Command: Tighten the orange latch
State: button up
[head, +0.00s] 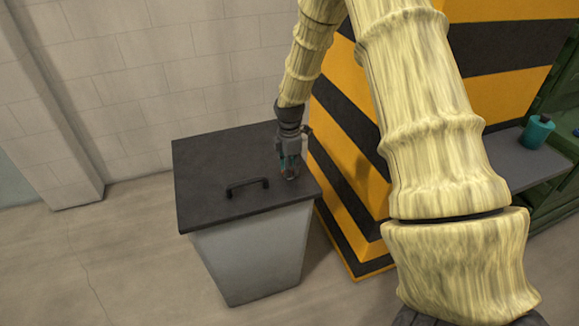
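I cannot make out an orange latch in the head view. My gripper (290,175) points down just above the dark lid (225,155) of a grey bin, to the right of the lid's black handle (247,187). Small red and teal patches show at the fingers, but they are too small to name. I cannot tell whether the fingers touch the lid or hold anything. My arm hides part of the scene at the right.
The grey bin (250,255) stands on the floor beside a black-and-orange striped block (345,140). A teal cup (537,132) stands on a grey shelf (508,160) by a green structure at the right. A tiled wall is behind. Floor at the left is clear.

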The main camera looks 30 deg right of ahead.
grip_shut()
jog(key=shift+r+m+p, duration=0.1)
jog(key=shift+m+p, duration=0.2)
jog(key=shift+m, duration=0.1)
jog(key=m+p, duration=0.1)
jog(key=m, duration=0.2)
jog(key=shift+p, duration=0.35)
jog(key=m+p, duration=0.1)
jog(key=m, duration=0.3)
jog(key=shift+m+p, duration=0.3)
jog(key=shift+p, duration=0.1)
jog(key=m+p, duration=0.1)
jog(key=m, duration=0.3)
jog(key=shift+m+p, duration=0.65)
jog(key=shift+m, duration=1.75)
jog(key=shift+w, duration=0.1)
